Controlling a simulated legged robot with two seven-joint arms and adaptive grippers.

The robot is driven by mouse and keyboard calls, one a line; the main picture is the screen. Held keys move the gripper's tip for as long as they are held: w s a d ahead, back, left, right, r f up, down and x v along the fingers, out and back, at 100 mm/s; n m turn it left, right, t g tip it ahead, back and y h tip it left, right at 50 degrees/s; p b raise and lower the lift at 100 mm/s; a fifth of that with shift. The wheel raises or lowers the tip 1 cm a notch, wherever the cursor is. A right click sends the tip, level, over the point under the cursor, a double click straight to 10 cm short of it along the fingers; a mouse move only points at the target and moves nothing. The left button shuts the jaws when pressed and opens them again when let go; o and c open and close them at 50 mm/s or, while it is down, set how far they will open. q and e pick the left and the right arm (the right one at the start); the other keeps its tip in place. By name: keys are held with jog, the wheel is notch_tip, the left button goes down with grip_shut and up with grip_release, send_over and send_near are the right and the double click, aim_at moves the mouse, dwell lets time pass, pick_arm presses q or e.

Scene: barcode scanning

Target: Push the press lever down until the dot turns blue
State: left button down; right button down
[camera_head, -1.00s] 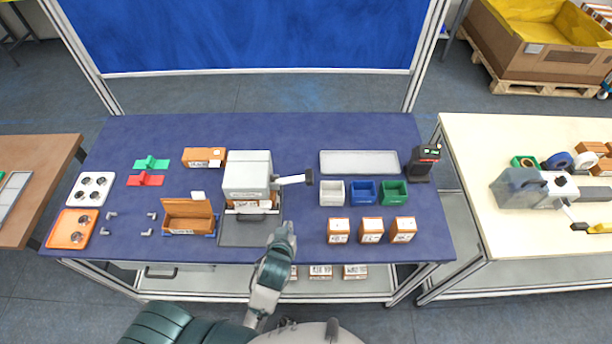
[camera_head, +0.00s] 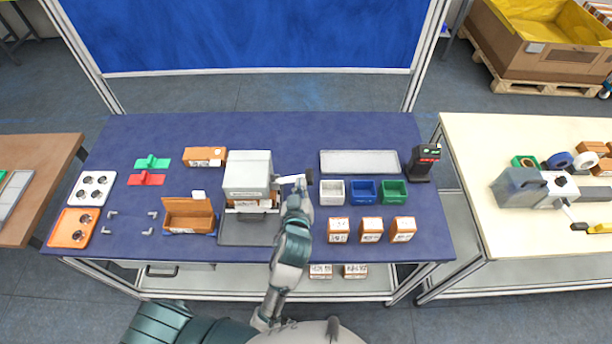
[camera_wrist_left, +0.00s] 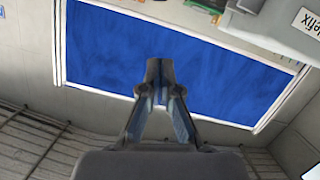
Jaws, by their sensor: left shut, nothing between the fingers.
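The press (camera_head: 248,172) is a white-grey box standing on the blue table. Its lever (camera_head: 291,180) sticks out to the right and ends in a dark knob (camera_head: 309,177). My left gripper (camera_head: 299,184) is shut and empty, and in the head view its tip overlaps the lever close to the knob. I cannot tell whether it touches the lever. In the left wrist view my shut fingers (camera_wrist_left: 159,72) point at the blue backdrop, and the lever does not show there. No dot can be made out. My right gripper is not in view.
An orange-brown box (camera_head: 263,204) sits under the press. White, blue (camera_head: 363,192) and green bins stand right of the lever, with several small boxes (camera_head: 371,230) in front. An open brown box (camera_head: 188,214) lies left. A black scanner stand (camera_head: 422,163) is at the right.

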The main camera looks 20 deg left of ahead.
pick_arm(q)
jog(key=p, duration=0.1)
send_over(306, 177)
jog(key=s, duration=0.1)
jog(key=f, duration=0.2)
notch_tip(306, 177, down, 2)
jog(key=shift+s+f, duration=0.1)
jog(key=shift+f, duration=0.15)
jog(key=shift+d+f, duration=0.15)
jog(key=shift+f, duration=0.45)
jog(key=shift+d, duration=0.1)
